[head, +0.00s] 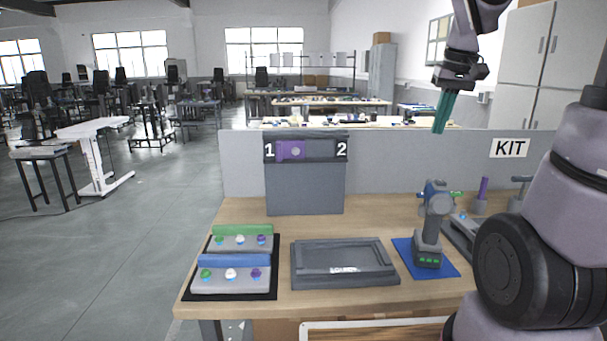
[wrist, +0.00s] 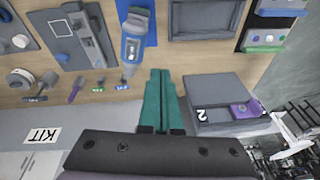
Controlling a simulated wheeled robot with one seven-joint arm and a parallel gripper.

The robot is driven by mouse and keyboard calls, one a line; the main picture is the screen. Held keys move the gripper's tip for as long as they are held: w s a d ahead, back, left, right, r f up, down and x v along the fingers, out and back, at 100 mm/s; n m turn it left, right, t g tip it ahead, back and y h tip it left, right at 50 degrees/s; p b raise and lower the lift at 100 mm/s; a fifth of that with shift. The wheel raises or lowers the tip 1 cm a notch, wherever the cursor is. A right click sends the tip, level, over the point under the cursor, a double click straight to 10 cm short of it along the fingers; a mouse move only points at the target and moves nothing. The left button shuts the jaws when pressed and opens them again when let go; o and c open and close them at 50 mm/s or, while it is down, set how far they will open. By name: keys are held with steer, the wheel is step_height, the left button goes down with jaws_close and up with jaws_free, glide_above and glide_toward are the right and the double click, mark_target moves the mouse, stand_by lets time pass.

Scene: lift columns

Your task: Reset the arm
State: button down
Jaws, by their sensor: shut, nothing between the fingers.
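My gripper (head: 440,113) is in the upper right of the head view, raised above the level of the bench and its grey back panel. Its two long green fingers point down and lie together, with nothing between them. In the wrist view the green fingers (wrist: 160,100) are side by side and shut. My gripper touches nothing that I can see. Part of my arm fills the right side of the head view.
A wooden bench (head: 378,213) holds a drill (head: 432,225) on a blue mat, a grey tray (head: 343,283), blocks with coloured knobs (head: 230,285), and a grey box (head: 305,195) marked 1 and 2. A back panel (head: 400,150) carries a KIT sign.

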steer(key=s+a+r+m+t, duration=0.1)
steer(key=s+a+r+t, duration=0.1)
steer(key=s, duration=0.4)
steer(key=s+a+r+m+t+y, duration=0.1)
steer(key=s+a+r+m+t, duration=0.1)
steer(key=s+a, duration=0.3)
steer(key=shift+s+a, duration=0.2)
steer(key=shift+s, duration=0.85)
